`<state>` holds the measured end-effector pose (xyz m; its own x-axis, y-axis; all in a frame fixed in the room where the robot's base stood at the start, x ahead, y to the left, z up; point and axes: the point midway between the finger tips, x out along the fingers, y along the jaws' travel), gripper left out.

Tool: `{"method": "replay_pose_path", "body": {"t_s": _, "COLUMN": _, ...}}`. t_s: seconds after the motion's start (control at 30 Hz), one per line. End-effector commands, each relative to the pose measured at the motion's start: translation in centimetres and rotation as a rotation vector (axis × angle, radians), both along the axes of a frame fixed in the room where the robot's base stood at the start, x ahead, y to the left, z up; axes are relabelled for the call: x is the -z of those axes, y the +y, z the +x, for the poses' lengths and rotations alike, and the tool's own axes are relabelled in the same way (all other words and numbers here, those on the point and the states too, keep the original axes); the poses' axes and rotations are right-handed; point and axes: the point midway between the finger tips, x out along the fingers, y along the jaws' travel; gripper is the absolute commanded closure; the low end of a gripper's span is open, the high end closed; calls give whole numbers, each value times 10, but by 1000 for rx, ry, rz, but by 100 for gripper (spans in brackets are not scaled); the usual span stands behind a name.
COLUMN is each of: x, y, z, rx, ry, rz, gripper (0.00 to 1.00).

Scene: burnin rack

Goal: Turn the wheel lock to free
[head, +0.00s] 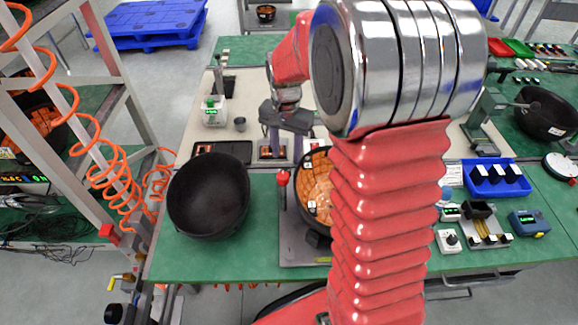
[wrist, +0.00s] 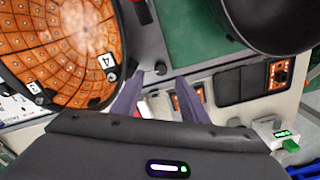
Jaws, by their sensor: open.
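My gripper (head: 284,140) is open and empty above the back of the green table. In the wrist view its two dark fingers (wrist: 160,76) stand apart, beside an orange tiled disc. A small yellow lever with a red end (head: 122,280) shows low at the left of the head view, near the table's front left leg, above a dark round part (head: 114,312). It may be the wheel lock; its setting cannot be read. A red-knobbed upright lever (head: 283,178) stands beside the orange disc (head: 315,185). My gripper is apart from both levers. My arm hides part of the disc.
A black bowl (head: 208,195) stands at the table's left. Orange coiled hoses (head: 105,180) hang before the rack (head: 105,60) at the left. A blue tray (head: 497,178) and small devices fill the right side. Grey floor (head: 60,285) shows at the lower left.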

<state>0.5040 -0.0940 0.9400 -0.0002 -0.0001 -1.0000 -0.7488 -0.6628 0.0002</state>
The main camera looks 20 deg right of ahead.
Motion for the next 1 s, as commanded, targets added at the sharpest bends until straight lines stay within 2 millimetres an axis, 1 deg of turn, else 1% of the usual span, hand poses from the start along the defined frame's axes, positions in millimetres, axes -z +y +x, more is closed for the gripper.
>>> {"method": "replay_pose_path", "body": {"t_s": 0.03, "x": 9, "y": 0, "z": -1, "rx": 0, "ry": 3, "rz": 1, "gripper": 60}}
{"method": "replay_pose_path", "body": {"t_s": 0.2, "x": 35, "y": 0, "z": -1, "rx": -1, "ry": 3, "rz": 0, "gripper": 60}}
{"method": "replay_pose_path", "body": {"t_s": 0.4, "x": 60, "y": 1, "z": 0, "rx": -1, "ry": 2, "rz": 1, "gripper": 60}}
{"method": "replay_pose_path", "body": {"t_s": 0.57, "x": 68, "y": 1, "z": 0, "rx": -2, "ry": 0, "rz": 0, "gripper": 60}}
{"method": "replay_pose_path", "body": {"t_s": 0.83, "x": 68, "y": 1, "z": 0, "rx": -2, "ry": 0, "rz": 0, "gripper": 60}}
{"method": "replay_pose_path", "body": {"t_s": 1.0, "x": 68, "y": 1, "z": 0, "rx": -2, "ry": 0, "rz": 0, "gripper": 72}}
